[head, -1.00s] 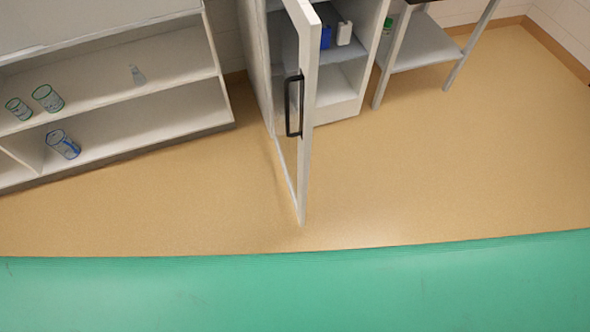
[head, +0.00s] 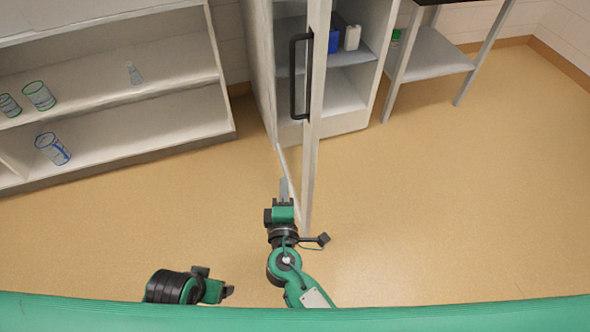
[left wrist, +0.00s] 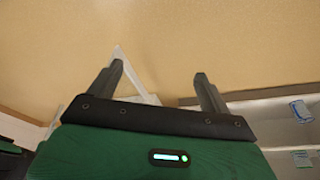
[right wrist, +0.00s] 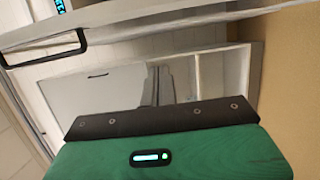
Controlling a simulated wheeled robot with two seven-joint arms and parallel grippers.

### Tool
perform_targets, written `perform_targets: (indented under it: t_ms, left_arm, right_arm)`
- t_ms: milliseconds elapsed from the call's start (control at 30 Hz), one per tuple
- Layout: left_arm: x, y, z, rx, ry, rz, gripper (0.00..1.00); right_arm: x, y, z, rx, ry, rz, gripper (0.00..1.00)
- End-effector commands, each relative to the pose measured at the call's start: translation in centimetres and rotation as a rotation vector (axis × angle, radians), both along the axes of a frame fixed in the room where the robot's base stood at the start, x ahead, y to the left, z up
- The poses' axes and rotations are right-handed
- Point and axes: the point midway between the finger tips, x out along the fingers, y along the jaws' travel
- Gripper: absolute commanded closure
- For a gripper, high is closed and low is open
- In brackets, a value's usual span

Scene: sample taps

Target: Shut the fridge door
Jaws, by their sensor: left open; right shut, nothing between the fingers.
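The white fridge (head: 262,70) stands at the back centre of the head view. Its door (head: 311,165) is wide open and points towards me, seen nearly edge-on. The black handle (head: 294,75) is on the door's left face; a black handle also shows in the right wrist view (right wrist: 45,48). My right gripper (head: 284,188) is shut and empty, low beside the door's left face and nearer to me than the handle. I cannot tell whether it touches the door. My left gripper (head: 230,291) is lower left, away from the door; its open fingers show in the left wrist view (left wrist: 160,78).
A white shelf unit (head: 170,87) with several glass vessels stands on the left. A table (head: 428,52) with a lower shelf stands right of the fridge. Blue and white items (head: 352,38) sit inside the fridge. The floor (head: 460,200) at right is clear.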

Motion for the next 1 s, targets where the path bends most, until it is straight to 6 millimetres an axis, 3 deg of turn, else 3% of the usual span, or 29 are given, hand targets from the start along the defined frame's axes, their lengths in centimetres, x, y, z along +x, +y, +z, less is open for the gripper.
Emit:
perform_targets:
  t_ms: [167, 533, 733, 1000]
  left_arm:
    - [0.1, 0.0, -0.3, 0.001, 0.005, 0.000, 0.18]
    - [0.3, -0.1, -1.6, 0.003, 0.019, 0.000, 0.18]
    - [0.3, -0.1, -3.2, 0.006, 0.038, -0.001, 0.18]
    - [0.3, -0.1, -4.0, 0.007, 0.044, -0.001, 0.18]
  right_arm:
    - [2.4, 0.1, 0.3, -0.001, -0.002, -0.001, 1.00]
    - [10.0, 0.2, 0.2, -0.001, 0.000, 0.000, 1.00]
    - [10.5, -2.7, 0.1, -0.001, 0.003, 0.000, 1.00]
    - [10.8, -3.7, 0.0, 0.001, 0.003, 0.001, 1.00]
